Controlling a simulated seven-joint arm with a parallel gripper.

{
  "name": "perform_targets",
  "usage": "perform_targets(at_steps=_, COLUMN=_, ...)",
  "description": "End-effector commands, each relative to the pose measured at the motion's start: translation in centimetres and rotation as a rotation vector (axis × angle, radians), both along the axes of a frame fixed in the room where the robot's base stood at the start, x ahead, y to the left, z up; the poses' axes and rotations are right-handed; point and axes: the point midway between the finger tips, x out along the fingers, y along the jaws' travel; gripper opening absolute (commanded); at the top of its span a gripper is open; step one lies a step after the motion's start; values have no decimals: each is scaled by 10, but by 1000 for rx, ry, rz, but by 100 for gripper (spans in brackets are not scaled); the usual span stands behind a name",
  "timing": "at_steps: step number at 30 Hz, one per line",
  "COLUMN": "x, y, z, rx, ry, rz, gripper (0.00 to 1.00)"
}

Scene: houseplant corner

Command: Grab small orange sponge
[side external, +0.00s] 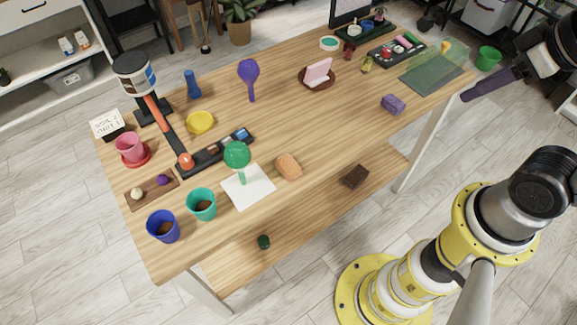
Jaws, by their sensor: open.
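The small orange sponge (288,166) lies on the wooden table near its front edge, just right of a white sheet. It is fully visible and nothing touches it from above. My gripper (468,96) is at the upper right, near the table's right end, seen mostly edge-on as a dark purple shape. It is open, far to the right of the sponge, and I see nothing in it.
A teal cup (201,204) and blue cup (163,226) stand further left. A purple block (393,104) lies right. The tabletop between the sponge and purple block is clear.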

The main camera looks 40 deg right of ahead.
Motion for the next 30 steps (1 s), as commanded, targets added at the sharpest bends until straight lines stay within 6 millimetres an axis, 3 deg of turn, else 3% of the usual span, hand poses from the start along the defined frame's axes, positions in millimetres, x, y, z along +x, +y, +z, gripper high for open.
perform_targets(at_steps=2, x=0, y=0, z=0, rx=0, ry=0, rz=0, gripper=48)
perform_targets(at_steps=11, x=0, y=0, z=0, rx=0, ry=0, rz=0, gripper=100)
perform_targets(at_steps=22, x=0, y=0, z=0, rx=48, ry=0, rz=-89, gripper=100)
perform_targets(at_steps=26, x=6, y=0, z=11, rx=164, ry=-26, rz=-296, gripper=100)
perform_targets(at_steps=30, x=29, y=2, z=33, rx=327, ry=-38, rz=-570, gripper=100)
